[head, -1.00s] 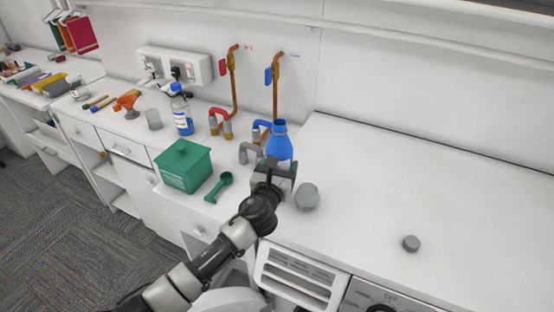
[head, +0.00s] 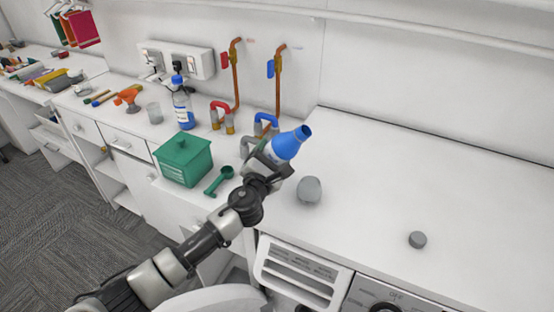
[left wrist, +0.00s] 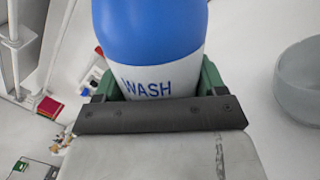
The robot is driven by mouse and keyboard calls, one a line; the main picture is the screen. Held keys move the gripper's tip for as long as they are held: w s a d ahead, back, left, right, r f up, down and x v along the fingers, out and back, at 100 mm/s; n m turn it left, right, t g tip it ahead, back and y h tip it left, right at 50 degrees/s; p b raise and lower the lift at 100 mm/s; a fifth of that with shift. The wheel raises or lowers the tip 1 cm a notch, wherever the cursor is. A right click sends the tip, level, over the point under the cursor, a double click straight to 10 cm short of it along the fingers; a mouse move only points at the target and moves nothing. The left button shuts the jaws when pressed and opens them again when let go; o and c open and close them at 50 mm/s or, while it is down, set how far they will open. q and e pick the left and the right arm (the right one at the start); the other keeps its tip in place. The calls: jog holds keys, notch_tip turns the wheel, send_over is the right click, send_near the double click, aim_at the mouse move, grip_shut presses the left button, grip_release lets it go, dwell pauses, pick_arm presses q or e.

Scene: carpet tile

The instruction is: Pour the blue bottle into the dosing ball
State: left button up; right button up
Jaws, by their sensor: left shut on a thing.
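The blue bottle (head: 287,144) is in the head view, tilted to the right with its open mouth up and right. My left gripper (head: 268,166) is shut on its lower part. In the left wrist view the bottle (left wrist: 150,40) fills the upper middle, with the word WASH on a white band between the fingers (left wrist: 158,92). The grey dosing ball (head: 309,190) stands on the white worktop, below and right of the bottle. It also shows as a pale round rim at the right of the left wrist view (left wrist: 302,82). Its inside is hard to see. My right gripper is not in view.
A small grey cap (head: 417,240) lies on the worktop (head: 430,185), which is otherwise clear on the right. A green box (head: 183,162), green scoop (head: 219,180), spray bottle (head: 182,105) and pipes with taps (head: 274,90) stand left and behind.

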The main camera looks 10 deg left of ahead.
pick_arm(q)
jog(key=shift+w+a+f+m+h+b, duration=0.2)
jog(key=shift+a+m+b, duration=0.25)
jog(key=shift+m, duration=0.4)
jog(key=shift+w+a+f+m+h+b, duration=0.2)
jog(key=shift+a+m+b, duration=0.3)
jog(key=shift+m, duration=0.3)
jog(key=shift+w+a+f+m+h+b, duration=0.1)
jog(key=shift+a+f+m+h+b, duration=0.1)
jog(key=shift+a+m+b, duration=0.45)
jog(key=m, duration=0.1)
jog(key=f+m, duration=0.1)
jog(key=shift+w+a+m, duration=0.1)
jog(key=shift+m, duration=0.3)
jog(key=shift+a+m+h+p, duration=0.1)
jog(key=shift+m+h+p, duration=0.2)
jog(key=shift+m, duration=0.7)
jog(key=shift+m, duration=0.4)
